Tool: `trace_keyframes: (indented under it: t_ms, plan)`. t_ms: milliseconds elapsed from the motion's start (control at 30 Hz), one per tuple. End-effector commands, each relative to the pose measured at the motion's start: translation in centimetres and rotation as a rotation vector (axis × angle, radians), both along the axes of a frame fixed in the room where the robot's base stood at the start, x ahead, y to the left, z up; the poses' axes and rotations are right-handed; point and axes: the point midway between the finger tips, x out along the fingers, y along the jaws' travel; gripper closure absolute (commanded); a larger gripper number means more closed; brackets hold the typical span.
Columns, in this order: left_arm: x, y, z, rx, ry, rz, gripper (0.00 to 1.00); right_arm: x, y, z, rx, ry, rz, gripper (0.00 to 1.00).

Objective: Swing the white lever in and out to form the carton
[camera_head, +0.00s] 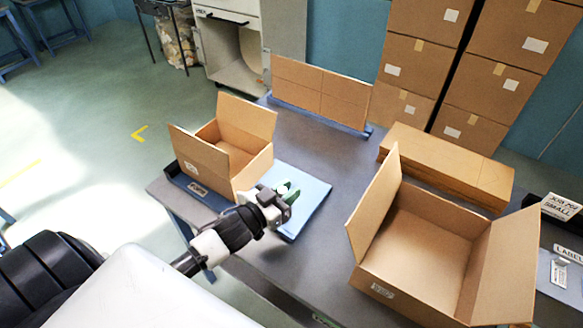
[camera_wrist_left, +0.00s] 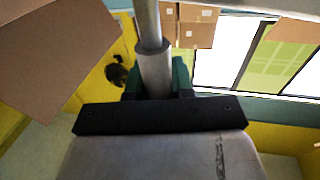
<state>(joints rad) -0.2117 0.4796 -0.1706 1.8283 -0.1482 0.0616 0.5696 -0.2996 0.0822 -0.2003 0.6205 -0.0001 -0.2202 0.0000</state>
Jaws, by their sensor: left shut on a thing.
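My left gripper (camera_head: 287,189) is beside the right side of a small open carton (camera_head: 215,160), over a pale blue sheet. In the left wrist view its green fingers (camera_wrist_left: 156,76) are shut around a pale grey-white rod, the lever (camera_wrist_left: 148,30). In the head view the lever is mostly hidden by the gripper and too small to make out. The carton's flaps stand up and outward. It sits by a dark blue fixture (camera_head: 192,186). Brown cardboard (camera_wrist_left: 60,60) fills the left of the wrist view. My right gripper is not in view.
A larger open carton (camera_head: 425,240) stands on the right of the grey table (camera_head: 310,165). A flat carton (camera_head: 318,92) stands upright at the back. Flat cardboard (camera_head: 450,168) is stacked at the right. Label signs (camera_head: 568,250) are at the right edge.

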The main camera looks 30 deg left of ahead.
Motion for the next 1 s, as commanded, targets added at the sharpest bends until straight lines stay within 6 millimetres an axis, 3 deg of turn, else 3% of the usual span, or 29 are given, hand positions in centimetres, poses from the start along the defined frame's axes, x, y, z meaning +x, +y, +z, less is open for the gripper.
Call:
trace_keyframes:
  t_ms: [333,500,1000]
  plan:
    - [-4.1,0.1,0.3,0.003,0.000,-0.255,1.00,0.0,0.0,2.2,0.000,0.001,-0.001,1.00]
    - [-5.3,0.2,0.1,-0.003,-0.001,-0.250,1.00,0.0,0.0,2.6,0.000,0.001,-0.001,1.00]
    - [-6.2,0.3,-0.1,-0.004,0.000,-0.250,1.00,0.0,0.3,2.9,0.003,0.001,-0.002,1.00]
